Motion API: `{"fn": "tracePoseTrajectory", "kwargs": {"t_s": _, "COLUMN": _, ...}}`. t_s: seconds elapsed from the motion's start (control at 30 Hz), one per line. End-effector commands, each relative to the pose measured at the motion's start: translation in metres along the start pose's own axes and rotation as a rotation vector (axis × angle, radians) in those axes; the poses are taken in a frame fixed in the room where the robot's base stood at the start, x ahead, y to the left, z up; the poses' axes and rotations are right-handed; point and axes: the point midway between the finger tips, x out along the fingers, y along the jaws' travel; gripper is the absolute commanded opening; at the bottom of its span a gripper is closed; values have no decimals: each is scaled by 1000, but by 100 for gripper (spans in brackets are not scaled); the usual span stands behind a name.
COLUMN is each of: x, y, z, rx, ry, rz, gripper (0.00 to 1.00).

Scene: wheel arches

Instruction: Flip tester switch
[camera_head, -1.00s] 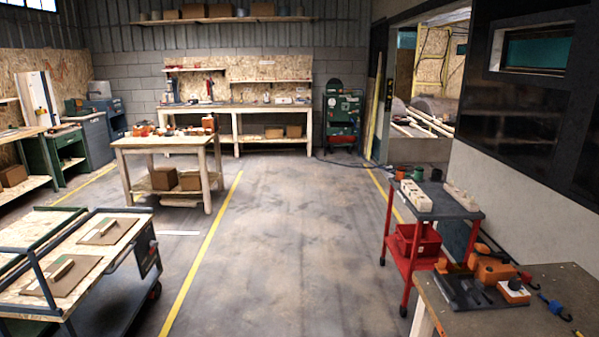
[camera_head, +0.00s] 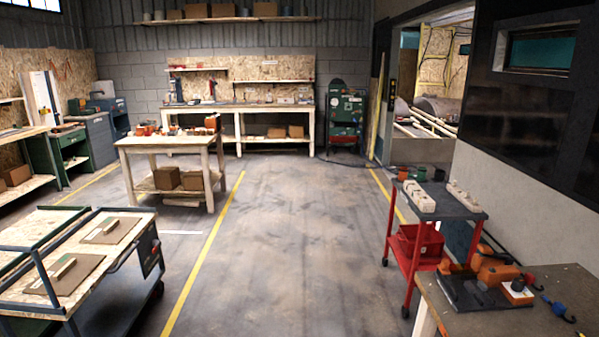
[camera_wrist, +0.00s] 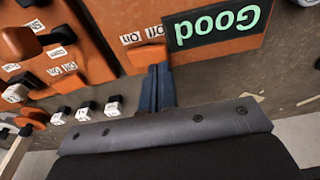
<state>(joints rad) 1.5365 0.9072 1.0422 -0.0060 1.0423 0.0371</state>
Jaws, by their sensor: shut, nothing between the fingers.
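In the wrist view an orange tester box (camera_wrist: 220,52) appears upside down. Its dark display (camera_wrist: 218,25) shows "Good" in green letters. Beside the display are "On" and "Off" labels next to an orange switch (camera_wrist: 140,58). My gripper (camera_wrist: 157,72) is shut and empty, its blue fingertips right at the switch. They seem to touch or nearly touch it; I cannot tell which. The fingers hide part of the switch, so its position is unclear. My gripper does not show in the head view.
Another orange box (camera_wrist: 70,40) with knobs and On/Off labels lies left of the tester, with several small black-and-white switches (camera_wrist: 85,113) near it. In the head view, a red cart (camera_head: 445,205) and a bench (camera_head: 560,280) with orange items stand at right. The middle floor is clear.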

Motion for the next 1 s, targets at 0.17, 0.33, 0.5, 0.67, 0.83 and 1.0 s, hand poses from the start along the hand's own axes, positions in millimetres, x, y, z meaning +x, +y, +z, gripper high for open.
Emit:
{"fn": "tracePoseTrajectory", "kwargs": {"t_s": 0.17, "x": 0, "y": 0, "z": 0, "rx": 0, "ry": 0, "rz": 0, "gripper": 0}}
{"fn": "tracePoseTrajectory", "kwargs": {"t_s": 0.33, "x": 1, "y": 0, "z": 0, "rx": 0, "ry": 0, "rz": 0, "gripper": 0}}
{"fn": "tracePoseTrajectory", "kwargs": {"t_s": 0.5, "x": 4, "y": 0, "z": 0, "rx": 0, "ry": 0, "rz": 0, "gripper": 0}}
{"fn": "tracePoseTrajectory", "kwargs": {"t_s": 0.67, "x": 6, "y": 0, "z": 1, "rx": 0, "ry": 0, "rz": 0, "gripper": 0}}
{"fn": "tracePoseTrajectory", "kwargs": {"t_s": 0.83, "x": 9, "y": 0, "z": 1, "rx": 0, "ry": 0, "rz": 0, "gripper": 0}}
{"fn": "tracePoseTrajectory", "kwargs": {"t_s": 1.0, "x": 11, "y": 0, "z": 2, "rx": 0, "ry": -1, "rz": 0, "gripper": 0}}
